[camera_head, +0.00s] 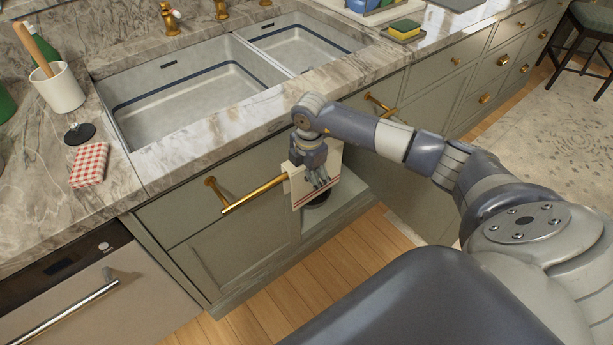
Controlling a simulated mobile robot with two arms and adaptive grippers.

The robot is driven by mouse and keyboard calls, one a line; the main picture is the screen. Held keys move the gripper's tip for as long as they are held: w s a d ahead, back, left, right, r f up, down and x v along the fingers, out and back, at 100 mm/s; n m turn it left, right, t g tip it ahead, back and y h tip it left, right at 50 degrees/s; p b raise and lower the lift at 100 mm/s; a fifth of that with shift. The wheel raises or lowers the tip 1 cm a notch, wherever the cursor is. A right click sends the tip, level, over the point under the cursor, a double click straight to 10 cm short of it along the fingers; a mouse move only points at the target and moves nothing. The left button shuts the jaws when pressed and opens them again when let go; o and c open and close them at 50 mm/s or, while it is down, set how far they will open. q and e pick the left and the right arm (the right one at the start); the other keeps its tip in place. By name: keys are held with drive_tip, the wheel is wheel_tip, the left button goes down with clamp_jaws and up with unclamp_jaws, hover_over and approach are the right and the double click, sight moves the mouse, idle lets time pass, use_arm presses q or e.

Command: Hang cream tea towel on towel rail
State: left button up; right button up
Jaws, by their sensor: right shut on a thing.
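The cream tea towel (298,188) hangs below the front edge of the sink counter, with a red stripe near its lower edge. My right gripper (322,182) points down and is shut on the towel, hiding part of it. The brass towel rail (252,196) is fixed to the green cabinet front, and its right end meets the towel's left side. I cannot tell whether the towel lies over the rail or only in front of it. My left gripper is not in view.
The marble counter edge (225,136) runs just above the rail, with a double sink (190,95) behind. A red checked cloth (89,165) and a white crock (58,88) stand left. A dishwasher handle (65,312) sticks out lower left. The wooden floor (255,325) is clear.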

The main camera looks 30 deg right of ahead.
drive_tip(key=shift+f, duration=0.1)
drive_tip(key=o, duration=1.7)
drive_tip(key=shift+c, duration=0.2)
drive_tip(key=r, duration=1.2)
drive_tip(key=shift+s, duration=0.35)
